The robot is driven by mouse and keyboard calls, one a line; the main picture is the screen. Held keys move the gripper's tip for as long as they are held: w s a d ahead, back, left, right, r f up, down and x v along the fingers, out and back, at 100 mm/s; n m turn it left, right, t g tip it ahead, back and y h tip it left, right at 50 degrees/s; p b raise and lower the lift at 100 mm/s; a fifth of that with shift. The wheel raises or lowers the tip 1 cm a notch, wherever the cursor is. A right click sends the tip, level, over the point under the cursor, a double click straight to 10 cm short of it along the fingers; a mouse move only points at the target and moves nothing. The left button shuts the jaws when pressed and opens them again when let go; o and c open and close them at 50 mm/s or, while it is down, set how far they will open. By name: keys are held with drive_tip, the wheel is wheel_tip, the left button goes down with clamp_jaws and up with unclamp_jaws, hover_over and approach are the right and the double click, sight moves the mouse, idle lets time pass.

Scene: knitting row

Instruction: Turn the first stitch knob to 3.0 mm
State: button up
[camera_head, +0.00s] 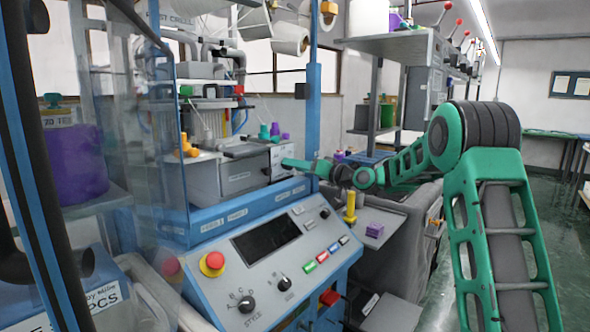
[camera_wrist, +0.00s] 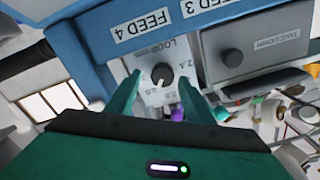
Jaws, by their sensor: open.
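The first stitch knob (camera_wrist: 162,76) is a small dark round knob on a light dial plate (camera_wrist: 148,62) marked LOOP, in the wrist view. Its white pointer mark points down and slightly left in that view; the small scale numbers are too blurred to read surely. My gripper (camera_wrist: 159,80) is open, with one green finger on each side of the knob. Nothing shows clamped between the fingers, and I cannot tell whether they touch the knob. In the head view my gripper (camera_head: 285,164) is at the grey machine housing (camera_head: 238,172); the knob is not discernible there.
Beside the dial is a grey box with a dark knob (camera_wrist: 233,57). Below the housing, a sloped console (camera_head: 262,262) carries a screen, style and size knobs, coloured buttons and a red stop button (camera_head: 213,264). A yellow post (camera_head: 350,207) stands right of the console.

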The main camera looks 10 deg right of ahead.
drive_tip(key=v, duration=0.9)
drive_tip(key=shift+s+d, duration=0.2)
drive_tip(key=shift+d, duration=0.1)
